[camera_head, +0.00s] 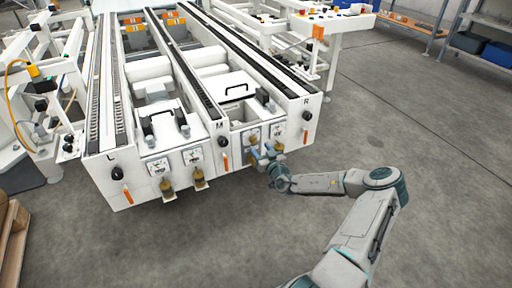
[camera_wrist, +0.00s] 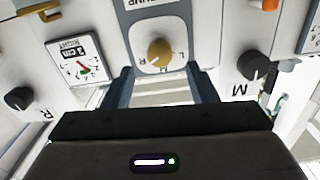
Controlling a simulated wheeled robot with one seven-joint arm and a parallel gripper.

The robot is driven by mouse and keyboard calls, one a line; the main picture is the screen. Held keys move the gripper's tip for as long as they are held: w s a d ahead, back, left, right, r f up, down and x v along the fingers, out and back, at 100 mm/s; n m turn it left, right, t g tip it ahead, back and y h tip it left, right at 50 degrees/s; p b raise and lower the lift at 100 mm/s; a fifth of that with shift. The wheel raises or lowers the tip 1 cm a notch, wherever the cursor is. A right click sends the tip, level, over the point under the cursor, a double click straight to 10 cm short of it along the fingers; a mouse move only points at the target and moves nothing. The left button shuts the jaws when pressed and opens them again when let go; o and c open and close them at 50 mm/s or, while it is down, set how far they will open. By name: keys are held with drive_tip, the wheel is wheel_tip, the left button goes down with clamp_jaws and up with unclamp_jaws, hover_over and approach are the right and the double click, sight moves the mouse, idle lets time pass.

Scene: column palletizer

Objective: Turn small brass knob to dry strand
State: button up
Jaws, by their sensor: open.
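The small brass knob (camera_wrist: 159,52) sits on a grey-framed white plate in the wrist view, with letters R, M and L around its lower side. Its light mark seems to point toward R. My gripper (camera_wrist: 163,82) is open, its two dark fingers on either side just below the knob in the picture, with nothing between them. I cannot tell the depth gap to the knob. In the head view my gripper (camera_head: 266,160) is at the front face of the right-hand section of the white machine (camera_head: 235,160), and covers part of the panel there.
A dial gauge (camera_wrist: 82,66) is left of the knob. Black knobs stand at R (camera_wrist: 19,98) and M (camera_wrist: 256,64). An orange handle (camera_head: 225,160) and brass cylinders (camera_head: 198,180) project from the machine front. The floor (camera_head: 430,160) to the right is clear.

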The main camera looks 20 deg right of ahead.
sight(255, 141)
drive_tip(key=shift+w+a+b, duration=0.1)
drive_tip(key=shift+w+b, duration=0.45)
drive_tip(key=shift+w, duration=1.8)
drive_tip(key=c, duration=1)
